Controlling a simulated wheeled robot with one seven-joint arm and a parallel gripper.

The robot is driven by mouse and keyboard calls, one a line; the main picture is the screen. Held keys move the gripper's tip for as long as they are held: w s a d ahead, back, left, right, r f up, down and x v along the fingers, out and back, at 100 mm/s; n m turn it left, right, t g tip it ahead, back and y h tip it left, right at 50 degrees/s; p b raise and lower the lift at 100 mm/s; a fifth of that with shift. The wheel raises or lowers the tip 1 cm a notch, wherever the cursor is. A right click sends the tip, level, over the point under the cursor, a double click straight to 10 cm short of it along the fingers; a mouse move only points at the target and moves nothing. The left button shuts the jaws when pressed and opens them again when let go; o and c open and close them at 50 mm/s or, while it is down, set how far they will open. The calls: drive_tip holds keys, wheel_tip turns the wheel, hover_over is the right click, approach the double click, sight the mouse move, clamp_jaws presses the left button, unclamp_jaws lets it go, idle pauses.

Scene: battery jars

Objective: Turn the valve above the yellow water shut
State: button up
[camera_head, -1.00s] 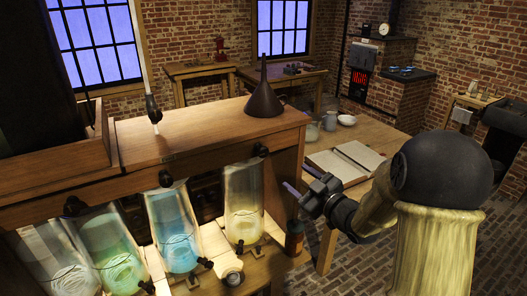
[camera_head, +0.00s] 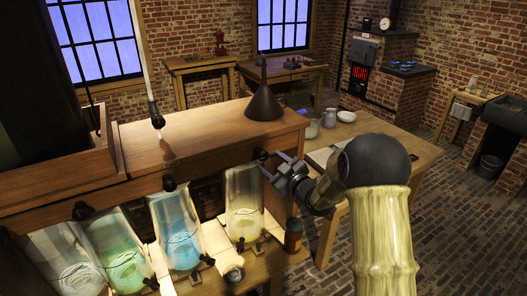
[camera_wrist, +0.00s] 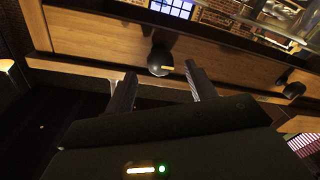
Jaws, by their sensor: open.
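The jar of yellow water (camera_head: 244,205) is the rightmost lit glass jar under the wooden shelf in the head view. Its dark valve (camera_head: 261,155) sits on the shelf's front edge just above it. My gripper (camera_head: 272,167) is open and empty, its fingertips close to this valve on the right. In the wrist view a round black valve knob (camera_wrist: 160,58) with a small pale bar shows ahead, between and beyond my two open fingers (camera_wrist: 161,76). It appears to be the same valve. I cannot tell whether the fingers touch it.
Blue (camera_head: 178,235), green (camera_head: 122,255) and clear (camera_head: 65,262) jars stand to the left, with valves above. A second knob (camera_wrist: 293,90) shows at the right of the wrist view. A dark funnel (camera_head: 264,103) stands on the shelf. A red-brown bottle (camera_head: 293,235) stands right of the yellow jar.

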sight(265, 158)
drive_tip(key=p+x, duration=0.1)
drive_tip(key=x, duration=0.3)
drive_tip(key=shift+w+a+r+p, duration=0.1)
drive_tip(key=shift+w+a+p, duration=0.15)
drive_tip(key=shift+w+p, duration=0.15)
drive_tip(key=shift+w+a, duration=0.15)
drive_tip(key=shift+a, duration=0.05)
drive_tip(key=shift+d, duration=0.1)
drive_tip(key=c, duration=1)
